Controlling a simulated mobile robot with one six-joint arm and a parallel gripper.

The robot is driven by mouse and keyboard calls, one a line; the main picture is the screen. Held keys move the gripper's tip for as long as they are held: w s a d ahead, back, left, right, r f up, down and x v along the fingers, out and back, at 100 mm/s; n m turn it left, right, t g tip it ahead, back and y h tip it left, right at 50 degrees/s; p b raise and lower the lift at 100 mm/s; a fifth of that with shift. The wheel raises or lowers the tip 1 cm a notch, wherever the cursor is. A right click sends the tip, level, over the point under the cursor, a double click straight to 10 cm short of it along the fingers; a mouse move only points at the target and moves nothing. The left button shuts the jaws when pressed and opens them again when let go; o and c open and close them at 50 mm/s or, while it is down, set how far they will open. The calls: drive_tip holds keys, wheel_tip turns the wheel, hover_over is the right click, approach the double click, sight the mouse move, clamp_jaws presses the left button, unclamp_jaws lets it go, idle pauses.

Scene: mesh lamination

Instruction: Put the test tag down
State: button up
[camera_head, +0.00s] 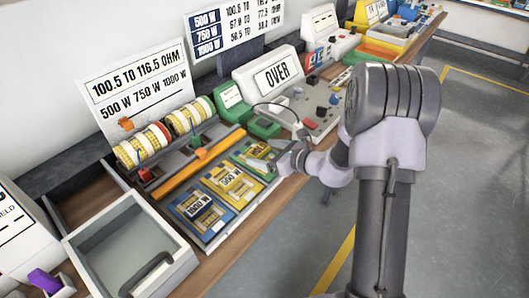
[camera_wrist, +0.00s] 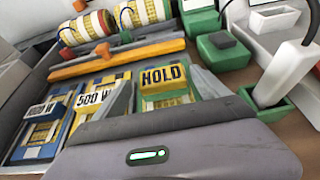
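A yellow tag marked HOLD (camera_wrist: 163,78) shows between my finger ends in the wrist view. It is at the green tray (camera_head: 240,158), over a yellow patterned piece (camera_wrist: 166,101). I cannot tell which piece is the test tag. My gripper (camera_head: 281,158) is at the green tray's right side. In the wrist view, my gripper (camera_wrist: 162,86) has its two grey fingers apart, one on each side of the HOLD tag. I see no clear contact, and the finger ends are partly blurred into the scene.
A yellow tray marked 500 W (camera_head: 233,184) and a blue tray marked 1000 W (camera_head: 202,212) lie alongside. An orange bar (camera_head: 197,161) and mesh rolls (camera_head: 146,143) are behind. A grey open bin (camera_head: 120,245) stands at left, and a green holder (camera_wrist: 268,112) at right.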

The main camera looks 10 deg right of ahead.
drive_tip(key=shift+s+d+r+p, duration=0.1)
drive_tip(key=shift+r+p, duration=0.25)
drive_tip(key=p+v, duration=0.3)
drive_tip(key=v, duration=0.8)
drive_tip(key=s+a+r+n+g, duration=0.7)
drive_tip(key=s+a+r+n, duration=0.55)
drive_tip(key=a+n, duration=0.2)
drive_tip(key=s+d+r+n+t+h, duration=0.1)
drive_tip(key=s+r+n+h, duration=0.1)
drive_tip(key=s+n, duration=0.3)
drive_tip(key=s+d+r+n+h, duration=0.1)
drive_tip(key=s+r+n+h, duration=0.1)
drive_tip(key=s+n+h, duration=0.2)
drive_tip(key=s+n, duration=0.1)
drive_tip(key=s, duration=0.1)
drive_tip(key=shift+s+d+r+t, duration=0.2)
drive_tip(key=shift+s+d+t, duration=0.2)
